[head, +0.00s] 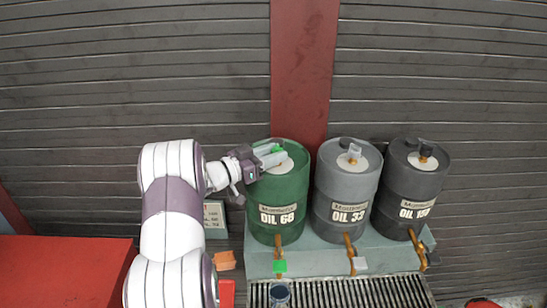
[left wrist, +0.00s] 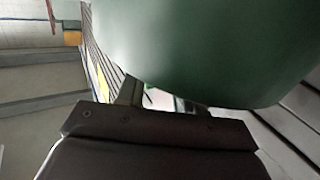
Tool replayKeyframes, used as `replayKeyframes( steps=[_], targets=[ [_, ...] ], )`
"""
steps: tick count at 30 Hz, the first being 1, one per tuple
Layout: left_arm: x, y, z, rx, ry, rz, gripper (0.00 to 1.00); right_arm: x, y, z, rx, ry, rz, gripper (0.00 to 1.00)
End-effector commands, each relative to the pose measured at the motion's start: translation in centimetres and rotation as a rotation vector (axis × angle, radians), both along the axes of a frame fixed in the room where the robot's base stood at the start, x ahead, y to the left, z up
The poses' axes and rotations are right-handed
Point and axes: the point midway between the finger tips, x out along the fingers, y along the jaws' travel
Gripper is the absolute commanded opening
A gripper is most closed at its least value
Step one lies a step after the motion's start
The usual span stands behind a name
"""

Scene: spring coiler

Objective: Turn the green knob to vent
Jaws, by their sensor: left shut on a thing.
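The green knob (head: 279,149) sits on the pale disc on top of the green drum (head: 278,200) labelled OIL 68. My left gripper (head: 272,155) reaches in from the left over the drum's top. Its fingers are shut on the green knob and partly hide it. In the left wrist view the drum's smooth green side (left wrist: 210,45) fills the upper middle, above my gripper's dark body. I cannot make out the knob there. My right gripper is in neither view.
Brass taps hang in front over a grate (head: 350,292). A dark cup (head: 280,294) stands below the green tap. A red surface (head: 60,270) is at lower left.

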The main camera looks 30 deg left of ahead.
Motion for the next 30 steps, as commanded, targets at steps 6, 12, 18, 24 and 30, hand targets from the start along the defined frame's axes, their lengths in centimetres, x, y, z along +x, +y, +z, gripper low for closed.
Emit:
replayKeyframes(
  steps=[6, 12, 18, 24, 30],
  targets=[
    [0.3, 0.5, -0.1, 0.000, -0.002, -0.202, 0.06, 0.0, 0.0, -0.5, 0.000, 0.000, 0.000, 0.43],
    [0.5, 0.6, -0.1, 0.001, -0.003, -0.388, 0.06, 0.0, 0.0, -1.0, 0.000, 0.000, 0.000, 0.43],
    [0.7, 0.7, 0.0, 0.001, -0.002, -0.546, 0.06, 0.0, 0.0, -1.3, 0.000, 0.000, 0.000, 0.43],
    [0.9, 0.7, 0.1, 0.001, -0.003, -0.663, 0.06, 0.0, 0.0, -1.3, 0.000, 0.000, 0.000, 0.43],
    [1.0, 0.8, 0.1, 0.000, -0.003, -0.734, 0.06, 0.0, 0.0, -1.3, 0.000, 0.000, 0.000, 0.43]
  ],
)
